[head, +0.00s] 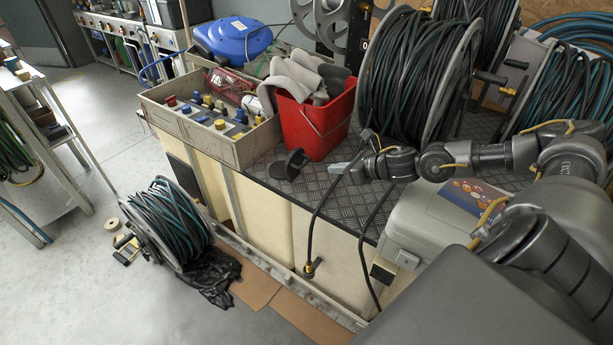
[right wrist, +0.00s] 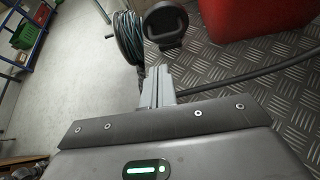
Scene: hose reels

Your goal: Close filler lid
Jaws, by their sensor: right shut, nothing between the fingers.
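The black filler lid (head: 297,158) stands raised beside its low black filler neck (head: 280,172), near the front edge of the metal bench top. In the right wrist view the round lid (right wrist: 165,20) faces me, upright, just beyond the fingertips. My right gripper (head: 340,169) is to the right of the lid, low over the bench top, with a small gap between them. Its light grey fingers (right wrist: 157,76) are together with nothing between them. My left gripper is not in view.
A red bucket (head: 308,132) with grey gloves stands close behind the lid. A black hose (head: 328,198) runs past my right gripper and over the bench edge. A crate of fittings (head: 236,151) is left, a large hose reel (head: 415,80) behind, a grey case (head: 425,232) right.

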